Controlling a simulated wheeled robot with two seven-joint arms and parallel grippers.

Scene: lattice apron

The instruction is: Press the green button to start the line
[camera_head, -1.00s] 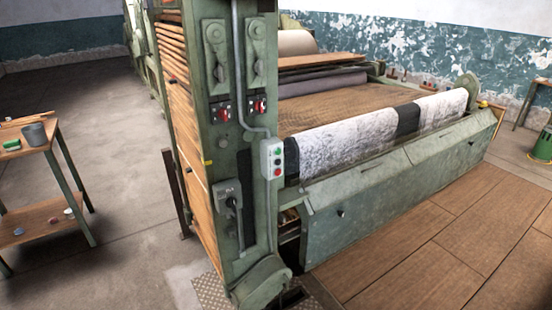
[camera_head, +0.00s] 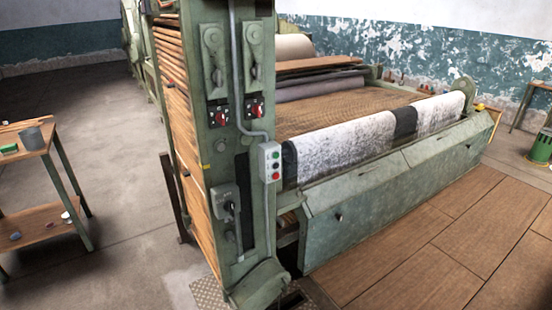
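A small pale grey control box (camera_head: 265,163) is mounted on the green machine post in the middle of the view. Its face carries a small green button (camera_head: 276,164) with a red button (camera_head: 276,176) below it. The buttons are only a few pixels wide, so their finer detail cannot be made out. A grey conduit runs down to the box from above. Neither of my grippers is in view, and nothing touches the box.
Two red rotary switches (camera_head: 256,109) and a lever box (camera_head: 225,202) are on the same post. The machine's bed with patterned cloth (camera_head: 345,142) extends right. A wooden table (camera_head: 35,142) stands at left. Floor between table and machine is open.

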